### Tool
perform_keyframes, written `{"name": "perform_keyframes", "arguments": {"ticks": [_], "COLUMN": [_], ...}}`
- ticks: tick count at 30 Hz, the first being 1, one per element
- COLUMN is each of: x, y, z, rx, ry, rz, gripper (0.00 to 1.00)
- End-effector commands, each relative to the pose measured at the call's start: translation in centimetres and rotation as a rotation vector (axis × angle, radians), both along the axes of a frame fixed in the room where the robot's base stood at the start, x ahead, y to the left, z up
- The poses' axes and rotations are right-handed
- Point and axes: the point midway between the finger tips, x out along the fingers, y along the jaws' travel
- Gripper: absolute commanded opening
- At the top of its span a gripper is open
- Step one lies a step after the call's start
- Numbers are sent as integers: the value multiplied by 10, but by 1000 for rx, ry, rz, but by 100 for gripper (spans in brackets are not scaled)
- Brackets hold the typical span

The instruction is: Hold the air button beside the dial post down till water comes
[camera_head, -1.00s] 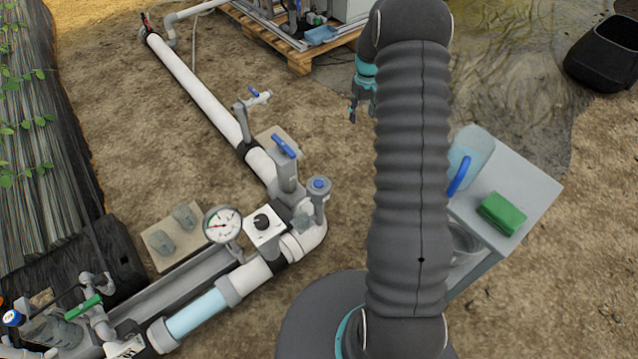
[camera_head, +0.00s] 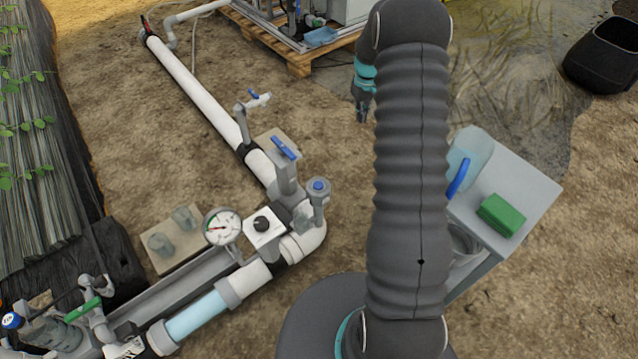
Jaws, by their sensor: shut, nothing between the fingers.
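A blue round button (camera_head: 318,184) sits on top of a short grey upright fitting at the bend of the white pipe. Just left of it is a white box with a black dial knob (camera_head: 262,224). A round pressure gauge (camera_head: 222,227) stands left of that box. A clear pale-blue pipe section (camera_head: 197,315) lies below, toward the front left. My gripper (camera_head: 362,118) points down, shut and empty, above and to the right of the button in the picture, well apart from it. My dark arm hides part of the ground at centre right.
A blue-handled valve (camera_head: 284,148) stands close behind the button, and a small tap (camera_head: 255,101) farther back. A grey stand (camera_head: 530,190) with a green sponge (camera_head: 501,214) and a pale-blue jug (camera_head: 467,165) is at right. Bare soil lies between my gripper and the pipe.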

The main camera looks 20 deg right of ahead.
Motion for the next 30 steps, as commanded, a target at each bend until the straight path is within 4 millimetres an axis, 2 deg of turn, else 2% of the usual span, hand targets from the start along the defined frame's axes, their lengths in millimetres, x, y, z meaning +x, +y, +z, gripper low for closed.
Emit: {"name": "perform_keyframes", "arguments": {"ticks": [26, 30], "x": [0, -2], "y": [0, 5], "z": [0, 14], "rx": [0, -3], "ry": [0, -11], "rz": [0, -1], "gripper": [0, 0]}}
